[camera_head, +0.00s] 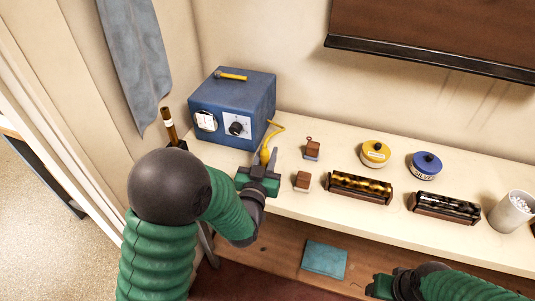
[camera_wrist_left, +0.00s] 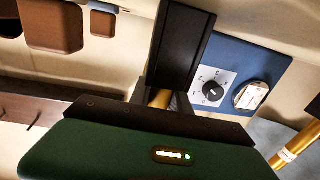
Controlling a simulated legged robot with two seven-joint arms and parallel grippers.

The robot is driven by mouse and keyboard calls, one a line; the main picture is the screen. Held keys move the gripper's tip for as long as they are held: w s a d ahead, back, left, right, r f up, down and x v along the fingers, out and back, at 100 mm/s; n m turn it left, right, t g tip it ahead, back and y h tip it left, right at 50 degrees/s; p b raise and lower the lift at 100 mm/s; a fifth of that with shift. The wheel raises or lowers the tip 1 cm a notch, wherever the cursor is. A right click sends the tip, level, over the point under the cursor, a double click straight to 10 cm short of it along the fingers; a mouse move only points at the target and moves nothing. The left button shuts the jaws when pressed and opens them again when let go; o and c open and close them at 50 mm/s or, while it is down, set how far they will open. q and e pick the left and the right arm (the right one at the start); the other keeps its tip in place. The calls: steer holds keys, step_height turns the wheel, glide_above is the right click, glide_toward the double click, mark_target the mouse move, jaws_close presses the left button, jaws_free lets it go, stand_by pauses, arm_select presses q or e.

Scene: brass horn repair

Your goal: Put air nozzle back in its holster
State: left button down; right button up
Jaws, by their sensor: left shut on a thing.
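The yellow air nozzle (camera_head: 268,142), with a thin bent tip, stands out of my left gripper (camera_head: 262,172) in front of the blue box. My left gripper is shut on it just above the bench. In the left wrist view a bit of yellow (camera_wrist_left: 158,98) shows beside the dark finger; the rest is hidden. I cannot tell for sure which thing is the holster. My right gripper (camera_head: 384,287) is low at the bottom edge, and its jaws do not show clearly.
The blue box (camera_head: 233,105) with a dial and gauge stands behind the left gripper. Small brown blocks (camera_head: 302,181) stand just right of it. Farther right are yellow (camera_head: 375,153) and blue (camera_head: 426,165) tins, two dark racks (camera_head: 360,188) and a white cup (camera_head: 511,212).

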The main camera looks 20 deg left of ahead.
arm_select(q)
steer(key=shift+f+b, duration=0.4)
steer(key=shift+f, duration=0.1)
steer(key=c, duration=1.1)
jaws_free()
steer(key=shift+c, duration=0.2)
